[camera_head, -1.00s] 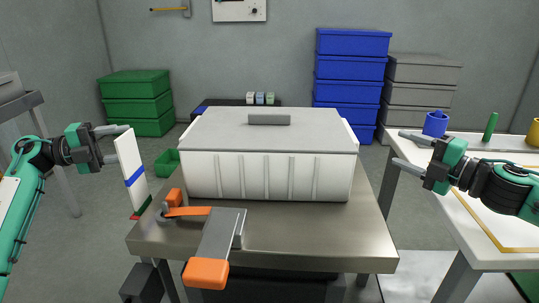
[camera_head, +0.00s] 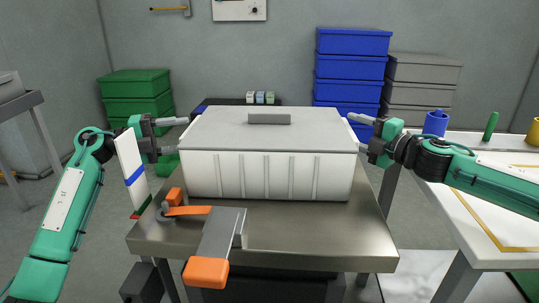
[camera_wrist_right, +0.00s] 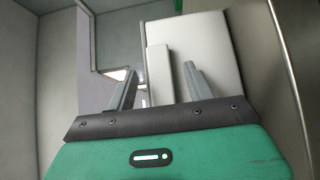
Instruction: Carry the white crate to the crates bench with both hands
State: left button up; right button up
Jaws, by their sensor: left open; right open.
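The white crate (camera_head: 265,175), with a grey lid and a dark grey bar on top, sits upright on the steel table (camera_head: 320,240). My left gripper (camera_head: 181,135) is open at the crate's left side, its fingers pointing at it. My right gripper (camera_head: 355,132) is open at the crate's right side. In the right wrist view, a pale ledge (camera_wrist_right: 158,75) on the crate's side shows between the open fingers of my right gripper (camera_wrist_right: 160,82). I cannot tell whether the fingers touch it.
An orange-and-grey lever device (camera_head: 222,235) stands on the table's front left. A striped white panel (camera_head: 131,170) stands beside my left gripper. Green crates (camera_head: 136,103), blue crates (camera_head: 350,68) and grey crates (camera_head: 420,82) are stacked behind. A white table (camera_head: 490,215) is at right.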

pick_arm(q)
jog(key=shift+d, duration=0.15)
pick_arm(e)
jog(key=shift+w+a, duration=0.1)
pick_arm(q)
grip_shut()
pick_arm(e)
grip_shut()
pick_arm(q)
jog(key=shift+r, duration=0.3)
pick_arm(e)
jog(key=shift+r, duration=0.25)
